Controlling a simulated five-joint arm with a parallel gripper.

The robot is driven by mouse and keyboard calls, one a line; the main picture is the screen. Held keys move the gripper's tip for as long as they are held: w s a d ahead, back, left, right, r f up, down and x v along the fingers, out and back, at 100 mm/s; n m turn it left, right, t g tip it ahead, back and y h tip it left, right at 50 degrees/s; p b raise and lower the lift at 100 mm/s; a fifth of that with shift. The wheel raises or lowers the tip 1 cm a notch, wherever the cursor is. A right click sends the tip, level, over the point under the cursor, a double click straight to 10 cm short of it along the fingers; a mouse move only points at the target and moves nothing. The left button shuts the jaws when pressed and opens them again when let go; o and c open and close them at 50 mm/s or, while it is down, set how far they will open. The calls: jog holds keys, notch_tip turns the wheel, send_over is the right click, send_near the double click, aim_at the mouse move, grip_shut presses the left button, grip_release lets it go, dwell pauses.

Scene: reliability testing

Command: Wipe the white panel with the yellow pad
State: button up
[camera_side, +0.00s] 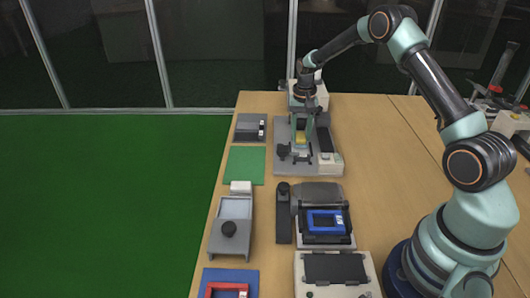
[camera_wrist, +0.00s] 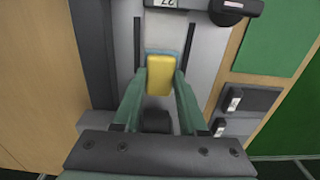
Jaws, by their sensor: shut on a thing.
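My gripper (camera_wrist: 160,84) is shut on the yellow pad (camera_wrist: 159,73), with one green finger on each side of it. A pale blue-grey edge shows along the pad's far side. In the wrist view, a pale grey-white panel surface (camera_wrist: 205,45) lies below and around the pad. I cannot tell whether the pad touches it.
A grey device (camera_side: 249,127) and a green mat (camera_side: 245,165) lie left of the fixture. Nearer are a grey sliding tray (camera_side: 233,210), a blue-screened device (camera_side: 325,221) and a red frame on a blue mat (camera_side: 244,276). Bare wooden table (camera_side: 385,150) lies to the right.

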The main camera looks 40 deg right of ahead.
jog(key=shift+r, duration=3.9)
